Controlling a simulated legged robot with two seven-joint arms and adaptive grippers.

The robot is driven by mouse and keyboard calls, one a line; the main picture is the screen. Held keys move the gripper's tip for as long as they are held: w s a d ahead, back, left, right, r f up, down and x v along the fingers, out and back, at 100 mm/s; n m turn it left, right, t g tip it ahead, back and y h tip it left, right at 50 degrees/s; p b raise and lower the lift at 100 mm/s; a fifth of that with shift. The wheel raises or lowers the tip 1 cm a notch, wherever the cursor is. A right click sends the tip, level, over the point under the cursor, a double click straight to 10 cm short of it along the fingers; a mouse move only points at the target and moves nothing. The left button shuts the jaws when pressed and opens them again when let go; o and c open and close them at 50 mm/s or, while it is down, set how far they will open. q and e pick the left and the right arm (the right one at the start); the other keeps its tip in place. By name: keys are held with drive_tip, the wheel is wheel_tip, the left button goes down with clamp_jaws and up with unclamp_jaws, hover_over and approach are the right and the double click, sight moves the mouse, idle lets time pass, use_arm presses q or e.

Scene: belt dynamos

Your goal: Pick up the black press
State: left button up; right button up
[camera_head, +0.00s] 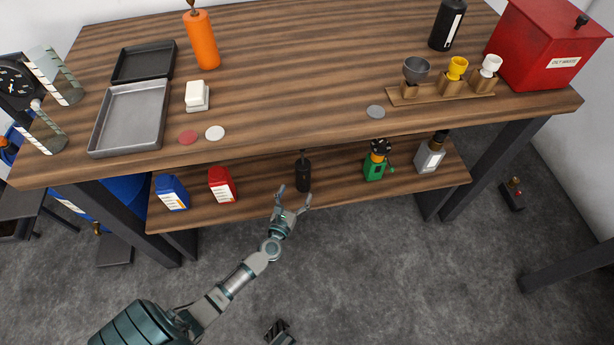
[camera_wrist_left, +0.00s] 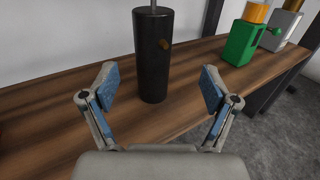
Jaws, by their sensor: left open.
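The black press (camera_head: 303,175) is a dark upright cylinder with a thin rod on top. It stands on the lower shelf under the table, near the shelf's middle. In the left wrist view the press (camera_wrist_left: 154,58) stands just beyond and between my open fingers, with a small brown knob on its side; its top is cut off. My left gripper (camera_head: 292,203) is open and empty, in front of the press and apart from it; it also shows in the left wrist view (camera_wrist_left: 157,88). A part of what may be my right gripper (camera_head: 279,332) shows at the bottom edge; its fingers are unclear.
On the lower shelf (camera_head: 260,205), a blue bag (camera_head: 171,192) and red bag (camera_head: 222,185) stand left of the press; a green grinder (camera_head: 376,162) and a grey bottle (camera_head: 431,155) stand right. The wooden tabletop (camera_head: 300,60) overhangs the shelf from above.

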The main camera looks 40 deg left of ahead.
sight(300, 176)
use_arm(q)
drive_tip(key=w, duration=0.1)
drive_tip(key=w+a, duration=0.2)
drive_tip(key=shift+w+a+f, duration=0.25)
drive_tip(key=shift+w+f, duration=0.05)
drive_tip(key=shift+w, duration=0.1)
drive_tip(key=w, duration=0.1)
drive_tip(key=w+r, duration=0.1)
drive_tip(key=w, duration=0.1)
drive_tip(key=w+a+b, duration=0.1)
drive_tip(key=shift+w+r, duration=0.15)
drive_tip(key=shift+w, duration=0.1)
drive_tip(key=shift+w+a, duration=0.1)
drive_tip(key=shift+w, duration=0.15)
drive_tip(key=shift+a, duration=0.35)
drive_tip(key=c, duration=0.6)
drive_tip(key=shift+d, duration=0.2)
clamp_jaws()
drive_tip(key=shift+w+r, duration=0.1)
